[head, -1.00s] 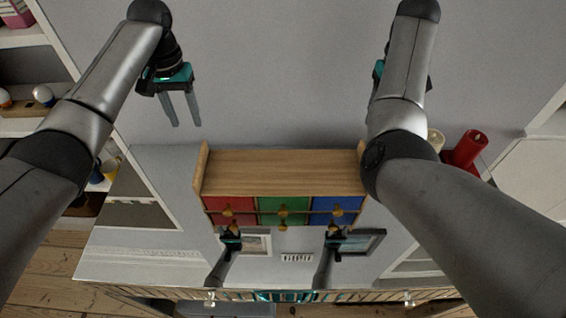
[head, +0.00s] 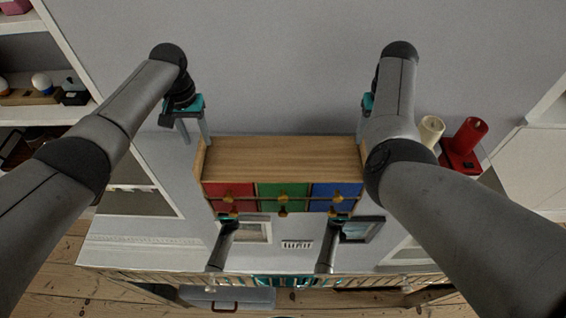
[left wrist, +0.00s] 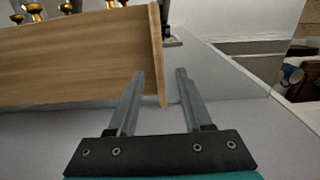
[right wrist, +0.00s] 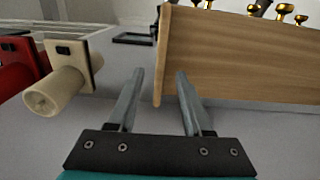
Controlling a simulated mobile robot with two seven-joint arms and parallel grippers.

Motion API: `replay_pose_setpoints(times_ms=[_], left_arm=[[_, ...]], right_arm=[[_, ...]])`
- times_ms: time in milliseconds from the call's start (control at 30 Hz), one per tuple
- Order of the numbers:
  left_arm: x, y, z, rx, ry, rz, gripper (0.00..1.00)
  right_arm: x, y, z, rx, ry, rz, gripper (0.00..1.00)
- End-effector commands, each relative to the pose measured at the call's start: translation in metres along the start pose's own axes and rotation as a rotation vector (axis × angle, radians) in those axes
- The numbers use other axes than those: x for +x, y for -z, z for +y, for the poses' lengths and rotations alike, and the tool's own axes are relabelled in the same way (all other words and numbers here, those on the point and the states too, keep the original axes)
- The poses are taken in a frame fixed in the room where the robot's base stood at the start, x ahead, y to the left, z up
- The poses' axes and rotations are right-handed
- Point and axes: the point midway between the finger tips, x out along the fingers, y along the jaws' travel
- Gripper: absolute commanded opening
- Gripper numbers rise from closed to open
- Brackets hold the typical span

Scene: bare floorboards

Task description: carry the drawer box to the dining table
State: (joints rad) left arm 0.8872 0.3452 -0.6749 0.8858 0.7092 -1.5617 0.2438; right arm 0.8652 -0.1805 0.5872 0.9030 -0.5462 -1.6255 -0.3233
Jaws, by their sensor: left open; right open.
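My left gripper (head: 196,140) is open at the box's left end. In the left wrist view, the edge of the end panel (left wrist: 158,60) lies between the lines of the open fingers (left wrist: 157,85), with no clear contact. My right gripper (right wrist: 156,85) is open at the right end; that end panel (right wrist: 163,45) appears between its fingertips, contact unclear. In the head view my right arm hides most of the right gripper.
White shelves (head: 40,50) with small items are at the left.

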Motion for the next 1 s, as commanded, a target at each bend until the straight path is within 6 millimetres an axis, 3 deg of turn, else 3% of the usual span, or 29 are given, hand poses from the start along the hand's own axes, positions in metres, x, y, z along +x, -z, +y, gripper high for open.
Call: replay_pose_setpoints(times_ms=[100, 300, 800, 1000], left_arm=[[0.018, -0.001, 0.001, -0.001, 0.0, -0.002, 0.5], [0.035, 0.0, 0.001, 0.0, -0.001, -0.001, 0.5], [0.043, 0.001, 0.0, 0.001, -0.001, 0.002, 0.5], [0.043, 0.001, 0.001, 0.001, -0.001, 0.002, 0.3]], right_arm=[[0.018, 0.0, 0.0, 0.001, 0.0, -0.002, 0.5], [0.035, 0.001, 0.001, 0.001, -0.001, 0.0, 0.5], [0.043, 0.001, 0.001, 0.001, -0.001, 0.002, 0.5], [0.043, 0.001, 0.001, 0.001, -0.001, 0.002, 0.3]])
